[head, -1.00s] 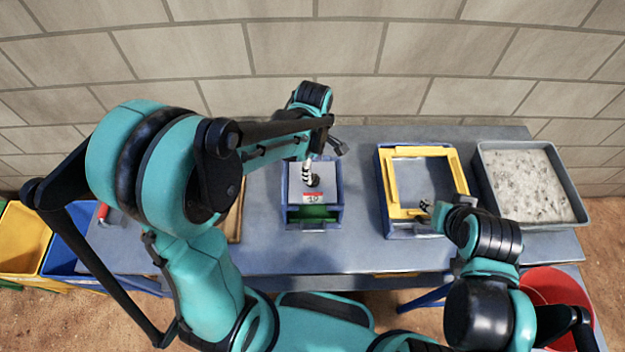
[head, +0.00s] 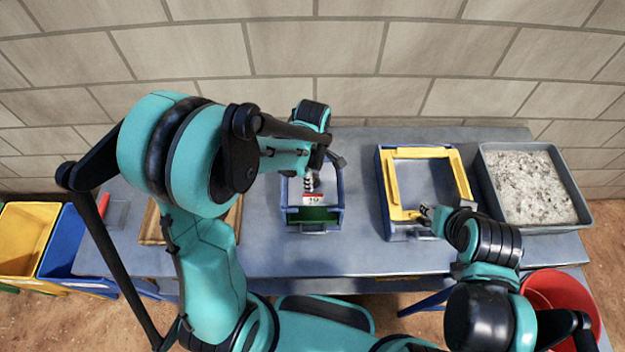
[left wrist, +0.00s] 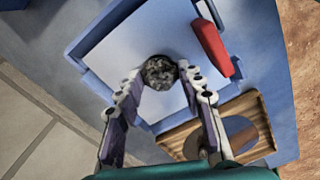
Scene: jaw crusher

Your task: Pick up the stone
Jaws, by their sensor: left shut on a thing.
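The stone (left wrist: 160,72), dark grey and rough, sits between the fingertips of my left gripper (left wrist: 157,76) in the left wrist view. Both fingers touch its sides, and the gripper is shut on it. Behind it is the pale inside of a blue box (left wrist: 95,82). In the head view, my left gripper (head: 310,184) is over this blue box (head: 340,205); the stone cannot be made out there. How high the stone is above the box floor is hard to tell. My right gripper (head: 425,212) is at the yellow frame's front edge, too small to read.
A yellow frame (head: 460,175) lies in a blue tray right of the box. A grey tray of gravel (head: 535,185) stands farther right, a red bucket (head: 560,300) below it. A wooden frame (head: 150,225) is at left, beside yellow (head: 25,235) and blue bins (head: 65,245). A block wall stands behind.

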